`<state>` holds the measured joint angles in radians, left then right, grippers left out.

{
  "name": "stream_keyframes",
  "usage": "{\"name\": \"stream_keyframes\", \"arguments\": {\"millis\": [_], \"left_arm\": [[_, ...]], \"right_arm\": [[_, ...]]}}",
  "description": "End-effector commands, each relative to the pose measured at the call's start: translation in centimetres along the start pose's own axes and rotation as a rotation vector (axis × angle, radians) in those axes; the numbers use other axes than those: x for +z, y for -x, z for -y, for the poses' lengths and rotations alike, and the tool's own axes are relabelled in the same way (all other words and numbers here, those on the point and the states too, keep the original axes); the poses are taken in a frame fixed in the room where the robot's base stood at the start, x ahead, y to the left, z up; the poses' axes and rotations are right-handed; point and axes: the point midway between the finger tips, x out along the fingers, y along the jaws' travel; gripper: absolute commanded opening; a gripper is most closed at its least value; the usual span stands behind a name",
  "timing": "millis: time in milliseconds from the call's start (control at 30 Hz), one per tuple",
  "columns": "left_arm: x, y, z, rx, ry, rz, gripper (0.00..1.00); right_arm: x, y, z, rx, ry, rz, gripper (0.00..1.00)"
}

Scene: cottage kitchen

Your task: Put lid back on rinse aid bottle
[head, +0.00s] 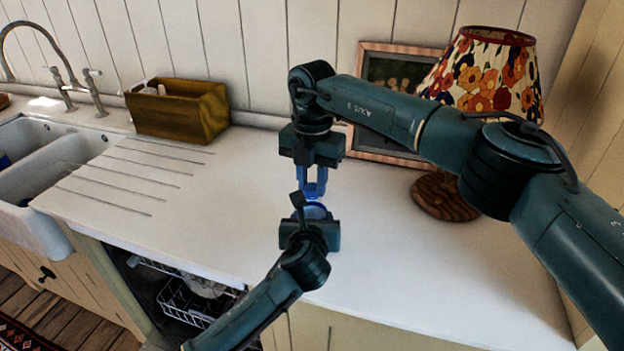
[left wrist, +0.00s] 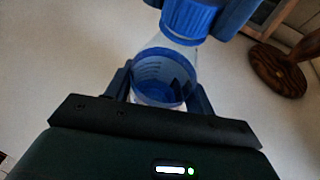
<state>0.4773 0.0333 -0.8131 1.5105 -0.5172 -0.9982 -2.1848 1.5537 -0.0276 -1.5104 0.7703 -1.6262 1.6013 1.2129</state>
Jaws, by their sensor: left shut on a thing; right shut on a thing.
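The rinse aid bottle (left wrist: 160,78) is clear with blue on its body, and stands between my left gripper's fingers in the left wrist view. In the head view, its blue part (head: 315,210) shows just above my left gripper (head: 310,222), which is shut on it. The blue ribbed lid (left wrist: 188,18) is at the bottle's top, in line with a clear part below it. My right gripper (head: 313,185) points down from above and is shut on the lid. I cannot tell whether the lid is seated or just touching. My arms hide much of the bottle.
The white counter (head: 230,190) is clear around the grippers. A lamp (head: 445,195) and a picture frame (head: 375,150) stand behind my right arm. A wooden box (head: 178,112) and a sink (head: 60,165) are left. An open dishwasher rack (head: 190,300) is below the counter edge.

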Motion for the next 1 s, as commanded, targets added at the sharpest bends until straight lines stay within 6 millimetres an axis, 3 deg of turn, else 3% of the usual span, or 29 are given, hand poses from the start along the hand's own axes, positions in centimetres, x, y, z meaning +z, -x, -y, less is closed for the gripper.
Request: {"name": "stream_keyframes", "arguments": {"millis": [100, 267, 300, 600, 867, 1000], "left_arm": [[0.0, 0.0, 0.0, 0.0, 0.0, -0.001, 0.0], [0.0, 0.0, 0.0, 0.0, 0.0, -0.001, 0.0], [0.0, 0.0, 0.0, 0.0, 0.0, -0.001, 0.0], [0.0, 0.0, 0.0, 0.0, 0.0, -0.001, 0.0], [0.0, 0.0, 0.0, 0.0, 0.0, -0.001, 0.0], [0.0, 0.0, 0.0, 0.0, 0.0, -0.001, 0.0]], "right_arm": [[0.0, 0.0, 0.0, 0.0, -0.189, -0.001, 0.0], [0.0, 0.0, 0.0, 0.0, -0.2, -0.001, 0.0], [-0.1, 0.0, 0.0, 0.0, -0.199, -0.001, 0.27], [0.0, 0.0, 0.0, 0.0, -0.197, 0.0, 0.5], [0.0, 0.2, 0.0, 0.0, -0.197, 0.0, 0.5], [0.1, 1.9, -0.1, 0.002, -0.197, 0.003, 0.5]]}}
